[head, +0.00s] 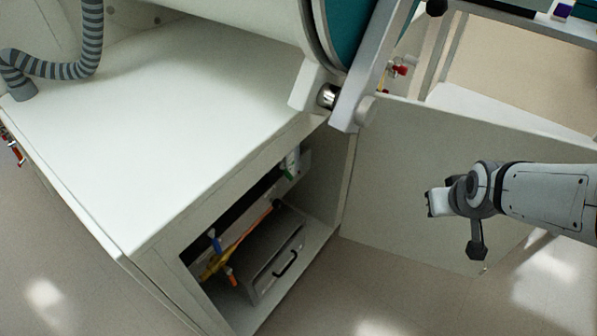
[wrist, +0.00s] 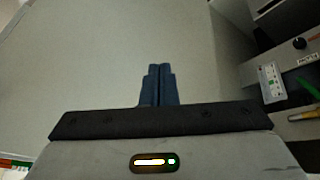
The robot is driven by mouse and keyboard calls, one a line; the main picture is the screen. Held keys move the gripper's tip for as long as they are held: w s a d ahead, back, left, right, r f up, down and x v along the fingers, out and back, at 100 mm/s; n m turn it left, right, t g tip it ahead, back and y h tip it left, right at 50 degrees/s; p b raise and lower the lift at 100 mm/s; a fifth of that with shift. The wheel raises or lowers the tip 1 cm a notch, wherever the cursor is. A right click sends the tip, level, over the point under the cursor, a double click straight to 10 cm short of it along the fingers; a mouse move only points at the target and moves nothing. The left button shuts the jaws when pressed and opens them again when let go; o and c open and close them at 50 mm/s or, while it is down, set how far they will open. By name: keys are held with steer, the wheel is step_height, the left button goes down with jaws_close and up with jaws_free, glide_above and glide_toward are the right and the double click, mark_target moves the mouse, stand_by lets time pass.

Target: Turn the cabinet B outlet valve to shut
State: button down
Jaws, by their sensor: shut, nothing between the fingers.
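My gripper (head: 433,203) is at the right in the head view, in front of a broad pale panel. In the wrist view its dark blue fingers (wrist: 160,72) are shut together with nothing between them. I cannot pick out the cabinet B outlet valve for certain. A small red fitting (head: 400,70) with some yellow below it shows behind the glovebox end, up and left of my gripper and well apart from it. Other red fittings (head: 14,148) show at the far left edge of the bench. No label naming a cabinet is readable.
The pale panel (head: 400,170) stands beside the open cabinet (head: 318,185). Inside are a grey case (head: 262,262) with a black handle and a yellow item (head: 222,262). The white bench top (head: 150,120) is mostly clear.

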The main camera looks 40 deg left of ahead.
mark_target(286, 172)
steer(key=s+d+r+m+h, duration=0.1)
steer(key=s+d+m+h, duration=0.15)
steer(key=d+m, duration=1)
steer(key=w+a+f+n+t+y+b, duration=0.1)
steer(key=w+a+n, duration=0.1)
steer(key=w, duration=0.3)
steer(key=w+a+f+n+t+y, duration=0.1)
steer(key=w+a+f+n+t, duration=0.15)
steer(key=w, duration=0.35)
steer(key=w+a+f+n+y+b, duration=0.15)
steer(key=a+y, duration=0.35)
steer(key=a, duration=0.8)
steer(key=s+a+f+g+y+b, duration=0.1)
steer(key=s+a+f+g+y, duration=0.1)
steer(key=s+a, duration=0.3)
steer(key=s+a+f+n+g+y+b, duration=0.1)
steer(key=s+a+y, duration=0.4)
steer(key=a, duration=0.9)
steer(key=s+a+f+n+g+y+b, duration=0.1)
steer(key=s+a+f+g+y+b, duration=0.1)
steer(key=s+a, duration=0.5)
steer(key=shift+a+f+g+y+b, duration=0.3)
steer(key=shift+a+g+y+b, duration=0.4)
steer(key=shift+a+g+y, duration=0.7)
